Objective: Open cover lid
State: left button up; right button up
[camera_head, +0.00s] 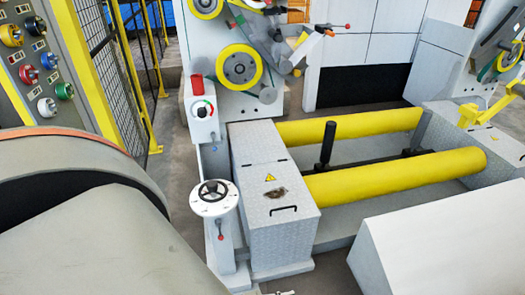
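The cover lid (262,170) is the tread-plate top of a grey metal box (282,245) in the middle of the head view. It lies flat and looks shut. It bears a yellow warning triangle (270,178), a dark worn patch, and a dark bar handle (283,209) near its front edge. Neither of my grippers can be made out in this view. A small pale part shows at the bottom edge below the box, too cut off to identify.
A white handwheel (214,197) and a control post (202,110) stand just left of the box. Two yellow rollers (395,175) run right from it. A large grey rounded body (90,240) fills the lower left; a white block (450,245) fills the lower right.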

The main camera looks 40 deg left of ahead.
aim_at(275, 194)
jog(key=i+l+u, duration=0.1)
jog(key=u, duration=0.25)
jog(key=l+u, duration=0.35)
jog(key=i+l+u, duration=0.1)
jog(key=l+u, duration=0.25)
jog(key=i+l+u, duration=0.25)
jog(key=l, duration=0.15)
jog(key=i+l+u, duration=0.2)
jog(key=l, duration=0.2)
